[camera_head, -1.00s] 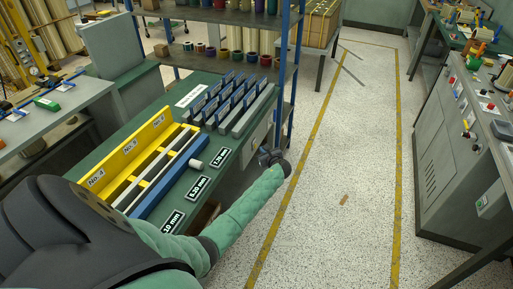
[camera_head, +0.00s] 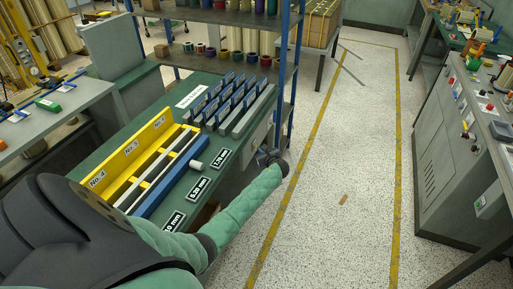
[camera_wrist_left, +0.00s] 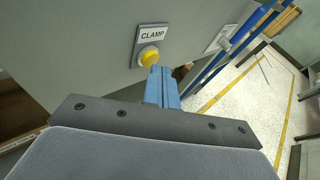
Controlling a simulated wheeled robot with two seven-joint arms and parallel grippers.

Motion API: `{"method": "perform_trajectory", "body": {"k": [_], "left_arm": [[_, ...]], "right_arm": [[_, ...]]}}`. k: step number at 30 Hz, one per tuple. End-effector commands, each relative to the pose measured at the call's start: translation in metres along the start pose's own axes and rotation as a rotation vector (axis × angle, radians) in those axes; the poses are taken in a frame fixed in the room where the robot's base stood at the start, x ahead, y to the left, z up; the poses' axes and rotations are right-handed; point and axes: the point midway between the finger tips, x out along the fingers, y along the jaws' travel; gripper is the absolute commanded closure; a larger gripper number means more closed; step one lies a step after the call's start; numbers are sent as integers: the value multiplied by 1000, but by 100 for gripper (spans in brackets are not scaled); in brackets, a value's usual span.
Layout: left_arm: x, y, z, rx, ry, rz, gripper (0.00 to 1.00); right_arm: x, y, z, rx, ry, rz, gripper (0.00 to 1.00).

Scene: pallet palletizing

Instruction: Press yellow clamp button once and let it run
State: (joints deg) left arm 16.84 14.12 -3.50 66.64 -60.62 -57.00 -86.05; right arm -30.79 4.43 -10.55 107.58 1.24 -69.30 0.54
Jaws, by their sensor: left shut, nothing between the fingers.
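The yellow clamp button (camera_wrist_left: 150,57) is round and sits on a grey plate under a CLAMP label (camera_wrist_left: 152,34), on the grey bench side in the left wrist view. My left gripper (camera_wrist_left: 161,70) is shut and empty, its blue fingers side by side. Its tips overlap the button's lower right edge in the picture; I cannot tell whether they touch it. In the head view my left gripper (camera_head: 267,156) is small at the bench's right side, partly hidden by the wrist, and the button cannot be seen. My right gripper is not in view.
The green bench (camera_head: 180,187) carries a yellow fixture (camera_head: 130,151), a white knob (camera_head: 196,165) and rows of grey blocks with blue tabs. A blue-posted shelf (camera_head: 293,70) stands behind.

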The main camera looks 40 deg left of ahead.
Motion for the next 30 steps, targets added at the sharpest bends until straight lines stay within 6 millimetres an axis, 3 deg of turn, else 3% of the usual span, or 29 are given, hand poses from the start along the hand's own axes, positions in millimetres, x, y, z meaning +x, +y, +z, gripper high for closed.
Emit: {"method": "perform_trajectory", "body": {"k": [30], "left_arm": [[0, 0, -1, 1, 0, 0, 100]], "right_arm": [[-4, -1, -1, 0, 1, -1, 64]]}}
